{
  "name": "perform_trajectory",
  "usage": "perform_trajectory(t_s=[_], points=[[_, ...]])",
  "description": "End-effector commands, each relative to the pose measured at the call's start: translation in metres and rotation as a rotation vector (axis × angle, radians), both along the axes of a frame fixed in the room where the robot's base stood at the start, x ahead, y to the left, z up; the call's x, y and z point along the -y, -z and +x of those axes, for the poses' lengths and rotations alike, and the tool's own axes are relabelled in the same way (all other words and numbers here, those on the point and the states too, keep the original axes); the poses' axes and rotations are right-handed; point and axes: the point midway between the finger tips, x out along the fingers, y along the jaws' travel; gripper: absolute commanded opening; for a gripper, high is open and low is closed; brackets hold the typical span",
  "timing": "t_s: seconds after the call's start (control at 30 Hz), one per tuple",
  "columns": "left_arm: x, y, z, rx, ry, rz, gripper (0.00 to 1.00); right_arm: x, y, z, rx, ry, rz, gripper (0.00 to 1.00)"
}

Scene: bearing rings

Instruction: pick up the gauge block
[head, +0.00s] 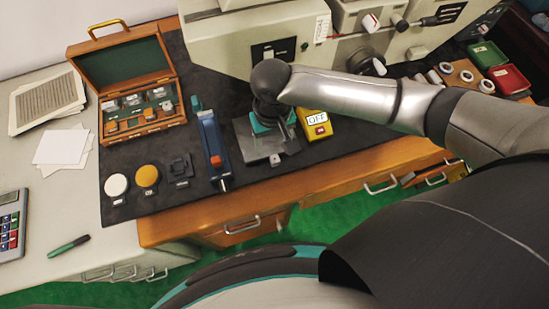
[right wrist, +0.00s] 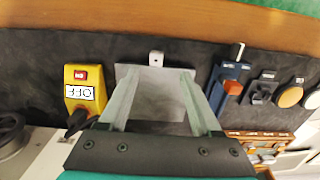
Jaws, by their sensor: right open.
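A small silver block (head: 275,160), seemingly the gauge block, sits at the near edge of a grey metal plate (head: 257,148) on the dark mat. In the right wrist view the block (right wrist: 156,58) shows just beyond my fingertips, roughly centred between them, with a dark spot on its face. My right gripper (right wrist: 158,76) is open and empty over the plate (right wrist: 160,92), its fingers on either side of it. In the head view my right gripper (head: 272,128) points down at the plate, its fingers partly hidden by my wrist. My left gripper is out of view.
A yellow OFF switch box (head: 316,123) stands right of the plate, a blue tool with a red slider (head: 213,145) left of it. A wooden case (head: 128,88) lies open further left. A large machine (head: 235,45) stands behind. The bench front edge is close.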

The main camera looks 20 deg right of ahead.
Motion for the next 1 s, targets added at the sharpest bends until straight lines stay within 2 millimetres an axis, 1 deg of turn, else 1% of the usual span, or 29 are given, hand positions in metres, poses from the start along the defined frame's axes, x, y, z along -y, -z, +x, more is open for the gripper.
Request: perform_trajectory(t_s=[0.03, 0.1, 0.2, 0.33, 0.4, 0.6, 0.7, 0.8, 1.0], points=[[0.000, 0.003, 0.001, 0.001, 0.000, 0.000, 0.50, 0.001, 0.011, 0.000, -0.001, 0.001, -0.002, 0.65], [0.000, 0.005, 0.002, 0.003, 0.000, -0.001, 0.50, 0.000, 0.021, 0.000, -0.001, 0.001, -0.001, 0.65], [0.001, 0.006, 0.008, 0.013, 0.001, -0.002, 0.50, 0.000, 0.030, 0.000, 0.000, 0.000, 0.000, 0.65], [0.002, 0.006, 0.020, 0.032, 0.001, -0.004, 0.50, 0.000, 0.036, 0.001, 0.001, -0.002, 0.001, 0.65], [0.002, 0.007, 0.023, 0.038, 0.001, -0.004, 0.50, 0.002, 0.042, 0.002, 0.000, -0.001, -0.001, 0.65], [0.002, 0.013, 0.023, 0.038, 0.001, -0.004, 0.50, 0.007, 0.071, 0.006, 0.001, -0.001, -0.001, 0.65], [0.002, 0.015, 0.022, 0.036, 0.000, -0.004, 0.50, 0.006, 0.081, 0.006, 0.001, -0.002, 0.000, 0.65], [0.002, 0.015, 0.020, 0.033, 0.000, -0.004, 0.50, 0.006, 0.084, 0.006, 0.002, -0.002, 0.001, 0.65], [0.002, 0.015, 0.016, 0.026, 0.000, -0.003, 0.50, 0.006, 0.084, 0.006, 0.002, -0.002, 0.001, 0.65]])
